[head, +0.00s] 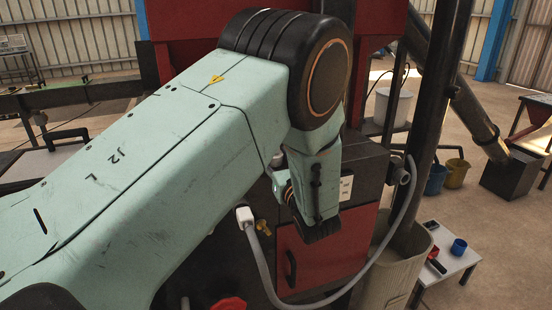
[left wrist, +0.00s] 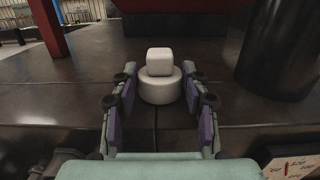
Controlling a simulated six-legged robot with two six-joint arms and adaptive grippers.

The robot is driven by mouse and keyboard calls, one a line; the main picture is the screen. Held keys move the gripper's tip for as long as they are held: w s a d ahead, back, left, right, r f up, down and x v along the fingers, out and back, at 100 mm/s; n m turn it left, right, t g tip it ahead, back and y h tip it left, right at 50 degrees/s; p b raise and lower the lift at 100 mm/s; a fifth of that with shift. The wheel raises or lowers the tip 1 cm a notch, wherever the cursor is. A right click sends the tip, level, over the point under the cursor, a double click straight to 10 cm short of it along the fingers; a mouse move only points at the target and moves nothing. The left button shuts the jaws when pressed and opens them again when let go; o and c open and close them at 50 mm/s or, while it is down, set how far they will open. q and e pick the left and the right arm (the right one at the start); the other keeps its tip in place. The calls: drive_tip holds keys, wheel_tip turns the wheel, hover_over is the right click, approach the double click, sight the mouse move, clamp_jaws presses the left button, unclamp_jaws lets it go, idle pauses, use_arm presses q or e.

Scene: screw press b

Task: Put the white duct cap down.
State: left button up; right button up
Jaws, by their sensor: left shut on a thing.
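The white duct cap (left wrist: 160,88) has a round base with a smaller rounded block on top. It is upright between the fingertips of my left gripper (left wrist: 160,82) in the left wrist view. The purple-padded fingers close on its sides, one left and one right. A dark, shiny flat surface (left wrist: 85,95) lies below and around it; I cannot tell whether the cap's base touches it. In the head view my left arm hides the fingers and the cap. My right gripper is not in view.
A dark column (left wrist: 283,50) stands right of the cap, and a red post (left wrist: 48,28) stands left. In the head view, a grey hose (head: 263,270) with a white end hangs before the red cabinet door (head: 322,258). A beige bin (head: 402,265) and small white table (head: 462,258) stand right.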

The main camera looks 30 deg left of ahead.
use_arm(q)
drive_tip(key=shift+s+a+f, duration=0.1)
drive_tip(key=shift+a+f, duration=0.1)
drive_tip(key=shift+f, duration=0.05)
drive_tip(key=o, duration=1)
drive_tip(key=shift+s+a, duration=0.1)
drive_tip(key=shift+a, duration=0.05)
drive_tip(key=shift+c, duration=0.2)
drive_tip(key=shift+o, duration=0.8)
drive_tip(key=shift+d+r, duration=0.1)
drive_tip(key=shift+d, duration=0.15)
drive_tip(key=shift+a, duration=0.1)
